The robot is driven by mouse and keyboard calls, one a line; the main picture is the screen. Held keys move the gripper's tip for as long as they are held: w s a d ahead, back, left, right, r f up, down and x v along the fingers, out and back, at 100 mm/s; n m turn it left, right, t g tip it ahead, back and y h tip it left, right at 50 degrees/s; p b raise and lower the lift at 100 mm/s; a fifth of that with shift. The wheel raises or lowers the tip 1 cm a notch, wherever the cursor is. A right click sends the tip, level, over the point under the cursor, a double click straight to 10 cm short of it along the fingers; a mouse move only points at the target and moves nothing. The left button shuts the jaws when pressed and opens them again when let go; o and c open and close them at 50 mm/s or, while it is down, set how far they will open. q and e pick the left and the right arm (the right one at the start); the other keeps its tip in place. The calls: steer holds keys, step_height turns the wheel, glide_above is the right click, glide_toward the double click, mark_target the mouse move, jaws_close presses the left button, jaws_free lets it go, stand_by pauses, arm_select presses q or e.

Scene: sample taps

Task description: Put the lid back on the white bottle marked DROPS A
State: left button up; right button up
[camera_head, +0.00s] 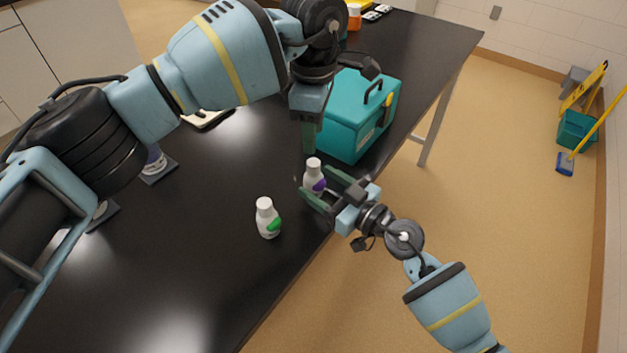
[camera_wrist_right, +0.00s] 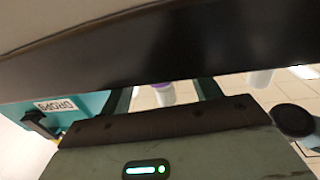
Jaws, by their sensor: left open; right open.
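A white bottle with a purple label (camera_head: 314,168) stands near the table's right edge. My right gripper (camera_head: 316,182) is open, with one finger on each side of this bottle. In the right wrist view the same bottle (camera_wrist_right: 164,93) hangs upside down in the picture between the fingers. A second white bottle with a green label (camera_head: 267,222) stands apart, nearer the camera; a white bottle (camera_wrist_right: 260,78) also shows at right in the wrist view. My left gripper (camera_head: 309,140) points down just above and behind the purple-labelled bottle, open. I cannot read DROPS A on either bottle or make out a loose lid.
A teal box (camera_head: 345,130) with a black handle stands close behind the grippers; the wrist view shows its DROPS label (camera_wrist_right: 57,105). Partly hidden items on dark bases (camera_head: 158,170) stand at left behind my left arm. The table's front middle (camera_head: 190,270) is clear.

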steer(key=shift+c, duration=0.2)
jaws_close()
arm_select(q)
steer(key=n, duration=1.3)
steer(key=shift+n, duration=0.4)
steer(key=n, duration=0.4)
steer(key=shift+n, duration=0.3)
steer(key=n, duration=0.4)
steer(key=shift+n, duration=0.3)
steer(key=n, duration=0.4)
steer(key=shift+n, duration=0.3)
steer(key=n, duration=0.3)
steer(key=shift+n, duration=0.4)
